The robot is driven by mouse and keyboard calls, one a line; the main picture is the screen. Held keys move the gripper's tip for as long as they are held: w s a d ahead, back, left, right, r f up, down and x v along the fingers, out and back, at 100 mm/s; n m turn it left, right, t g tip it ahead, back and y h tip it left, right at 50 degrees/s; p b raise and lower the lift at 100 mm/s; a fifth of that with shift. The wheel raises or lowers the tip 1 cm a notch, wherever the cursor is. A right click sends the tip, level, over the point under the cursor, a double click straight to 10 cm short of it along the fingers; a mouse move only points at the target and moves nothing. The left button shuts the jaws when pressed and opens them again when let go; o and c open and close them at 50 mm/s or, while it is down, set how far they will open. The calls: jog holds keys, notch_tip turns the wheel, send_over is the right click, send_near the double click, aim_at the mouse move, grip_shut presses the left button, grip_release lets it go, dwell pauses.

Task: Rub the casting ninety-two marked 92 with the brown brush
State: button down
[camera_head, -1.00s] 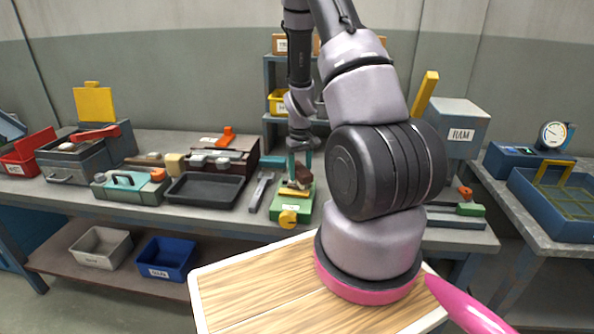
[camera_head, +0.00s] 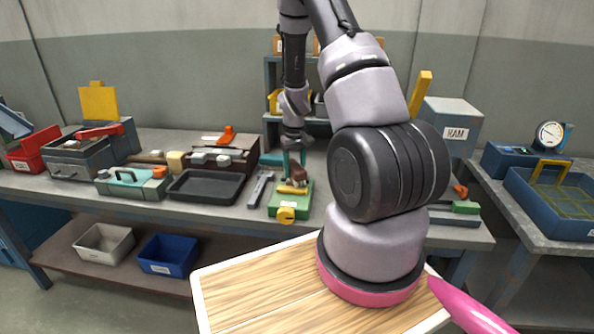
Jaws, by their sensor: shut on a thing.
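My gripper (camera_head: 294,159), with teal fingers, points down over a green fixture (camera_head: 280,206) on the workbench. It is shut on a small brown thing, which looks like the brown brush (camera_head: 299,175), held tilted. The brush is just above or touching a yellow-tan piece (camera_head: 291,189) lying on the fixture; I cannot tell which. This piece may be the casting, but no mark 92 is readable at this size. The fixture has a round yellow knob (camera_head: 286,215) at its front.
A black tray (camera_head: 207,186) and a grey bar (camera_head: 260,189) lie left of the fixture. A teal case (camera_head: 132,183) is further left. A grey box marked RAM (camera_head: 452,121) stands at the right. My arm hides part of the bench right of the fixture.

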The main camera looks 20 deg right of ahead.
jog(key=shift+w+a, duration=0.35)
jog(key=shift+a, duration=0.15)
jog(key=shift+w+a, duration=0.2)
jog(key=shift+a, duration=0.15)
jog(key=shift+w+r, duration=0.1)
jog(key=shift+r, duration=0.2)
notch_tip(320, 180, up, 3)
jog(key=shift+f, duration=0.1)
jog(key=shift+r, duration=2.5)
